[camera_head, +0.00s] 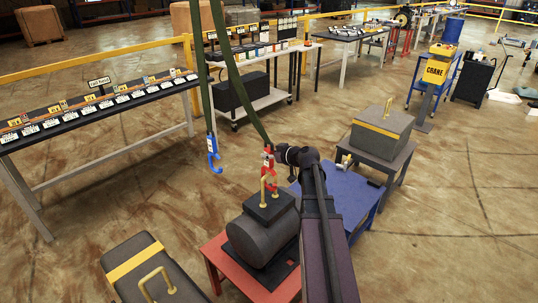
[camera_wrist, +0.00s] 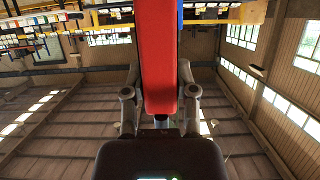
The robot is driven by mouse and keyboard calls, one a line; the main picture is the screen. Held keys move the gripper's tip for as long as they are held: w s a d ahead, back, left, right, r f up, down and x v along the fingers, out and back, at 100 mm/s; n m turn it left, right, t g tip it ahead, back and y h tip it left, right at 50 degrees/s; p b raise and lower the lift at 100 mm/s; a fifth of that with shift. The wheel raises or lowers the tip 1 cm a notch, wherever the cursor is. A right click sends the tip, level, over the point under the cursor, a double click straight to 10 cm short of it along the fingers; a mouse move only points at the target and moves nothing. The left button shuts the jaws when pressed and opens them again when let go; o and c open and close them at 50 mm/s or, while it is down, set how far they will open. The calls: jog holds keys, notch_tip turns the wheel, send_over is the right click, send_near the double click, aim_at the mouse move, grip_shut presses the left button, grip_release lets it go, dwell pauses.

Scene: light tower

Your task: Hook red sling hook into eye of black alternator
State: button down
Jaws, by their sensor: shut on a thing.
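The black alternator (camera_head: 250,238), a dark cylinder with a block on top, sits on a red table (camera_head: 217,268). Its yellow eye (camera_head: 263,192) stands upright on the block. The red sling hook (camera_head: 268,160) hangs on a green strap right at the top of the eye and overlaps it in the head view. I cannot tell whether the hook passes through the eye. My gripper (camera_head: 281,155) reaches in from the right and is shut on the hook's red body. In the wrist view the red body (camera_wrist: 159,60) stands between my two fingers (camera_wrist: 160,95).
A blue hook (camera_head: 213,155) hangs free on another green strap to the left. A grey block with a yellow eye (camera_head: 385,130) stands on a table at right, and a dark block with a yellow stripe (camera_head: 150,275) is at front left. A blue table (camera_head: 345,197) stands beside the alternator.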

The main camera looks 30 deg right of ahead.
dwell(0.4)
jog(key=shift+c, duration=1.6)
grip_release()
jog(key=shift+f, duration=0.1)
jog(key=shift+s, duration=0.15)
